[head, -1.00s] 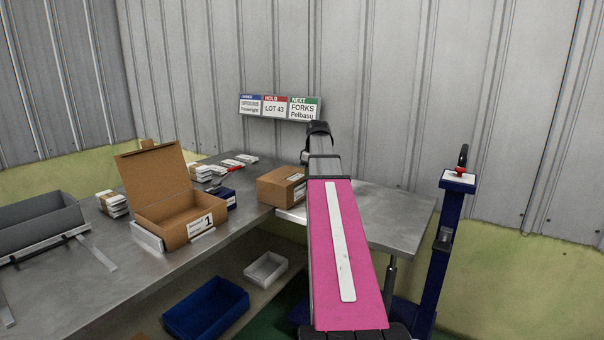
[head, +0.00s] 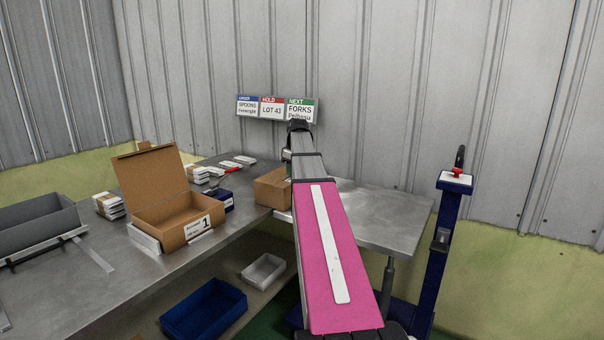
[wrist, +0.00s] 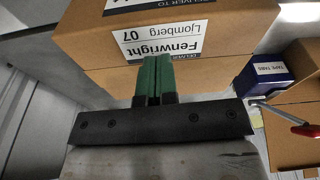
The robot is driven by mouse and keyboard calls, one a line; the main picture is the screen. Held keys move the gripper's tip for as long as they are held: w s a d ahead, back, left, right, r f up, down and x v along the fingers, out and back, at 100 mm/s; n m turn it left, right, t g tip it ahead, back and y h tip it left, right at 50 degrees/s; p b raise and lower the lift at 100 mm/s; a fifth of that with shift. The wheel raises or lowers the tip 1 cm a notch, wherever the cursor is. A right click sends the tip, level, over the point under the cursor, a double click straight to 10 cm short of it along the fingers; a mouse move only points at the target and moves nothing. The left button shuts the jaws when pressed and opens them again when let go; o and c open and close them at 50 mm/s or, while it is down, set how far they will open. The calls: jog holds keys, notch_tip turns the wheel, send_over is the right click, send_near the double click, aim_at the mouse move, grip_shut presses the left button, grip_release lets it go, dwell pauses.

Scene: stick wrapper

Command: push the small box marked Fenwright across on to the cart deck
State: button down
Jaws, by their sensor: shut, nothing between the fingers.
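The small brown box (head: 271,190) stands at the right end of the steel bench (head: 135,282), beside the cart deck (head: 385,228). My arm hides its right part in the head view. In the wrist view the box (wrist: 110,42) fills the top, with its white label reading "Fenwright Ljomberg 07" upside down. My gripper (wrist: 155,78) shows there with its green fingers together and empty, pointing at the box face just below the label. I cannot tell if they touch it. The visible part of the deck is bare.
An open carton (head: 180,216), a navy tape-tabs box (head: 226,199) and white stacks stand on the bench left of the small box. A red-handled tool (wrist: 304,131) shows at right in the wrist view. The cart's blue post (head: 446,240) rises at the deck's right.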

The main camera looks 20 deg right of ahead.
jog(key=shift+w+a+f, duration=0.1)
jog(key=shift+w+a, duration=0.2)
jog(key=shift+w, duration=0.1)
jog(key=shift+s+f, duration=0.2)
jog(key=shift+f, duration=0.5)
jog(key=shift+f, duration=0.1)
